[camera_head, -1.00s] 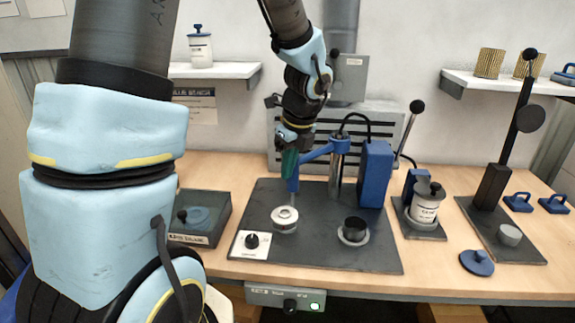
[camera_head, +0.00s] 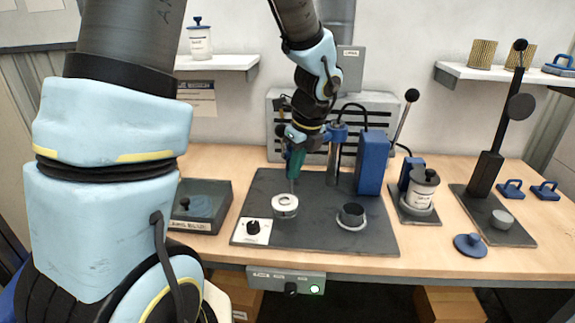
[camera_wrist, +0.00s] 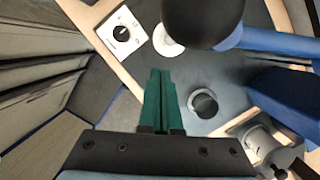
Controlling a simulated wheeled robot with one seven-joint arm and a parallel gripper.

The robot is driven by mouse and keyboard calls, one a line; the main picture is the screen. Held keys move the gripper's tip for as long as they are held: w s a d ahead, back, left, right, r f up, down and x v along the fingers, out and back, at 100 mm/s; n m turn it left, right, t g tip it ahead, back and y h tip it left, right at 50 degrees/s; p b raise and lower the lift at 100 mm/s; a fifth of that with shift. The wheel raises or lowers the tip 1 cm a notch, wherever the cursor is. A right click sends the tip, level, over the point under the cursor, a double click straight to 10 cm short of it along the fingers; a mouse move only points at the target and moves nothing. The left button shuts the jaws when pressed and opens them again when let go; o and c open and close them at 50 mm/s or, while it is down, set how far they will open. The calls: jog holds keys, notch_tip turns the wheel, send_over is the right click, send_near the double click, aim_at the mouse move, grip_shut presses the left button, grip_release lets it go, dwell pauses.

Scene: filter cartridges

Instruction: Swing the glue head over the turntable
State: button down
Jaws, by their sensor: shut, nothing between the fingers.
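The glue head's blue swing arm (camera_wrist: 270,40) shows in the wrist view, ending at a large dark round part close to the camera. In the head view its blue collar (camera_head: 337,131) sits on the post, and my wrist hides most of the arm. My gripper (camera_head: 294,172) has green fingers, shut and empty, above and behind the disc. Its tips (camera_wrist: 160,74) lie beside the dark part; contact cannot be told.
A dial plate (camera_head: 252,230) is at the front left. A jar (camera_head: 423,188), a lever and a tall black stand (camera_head: 488,172) are to the right.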

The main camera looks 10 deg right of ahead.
jog(key=b+v, duration=0.1)
jog(key=v, duration=0.9)
jog(key=shift+a, duration=0.15)
jog(key=s+a+f+n, duration=0.2)
jog(key=a+f+n, duration=0.2)
jog(key=a+n, duration=0.6)
jog(key=s+a+f+n+h, duration=0.1)
jog(key=a+f+n, duration=0.4)
jog(key=a+n, duration=0.6)
jog(key=n, duration=0.7)
jog(key=shift+s+a+f+n+g+h, duration=0.2)
jog(key=shift+s+f+n+g+h, duration=0.1)
jog(key=shift+s+n+g, duration=0.1)
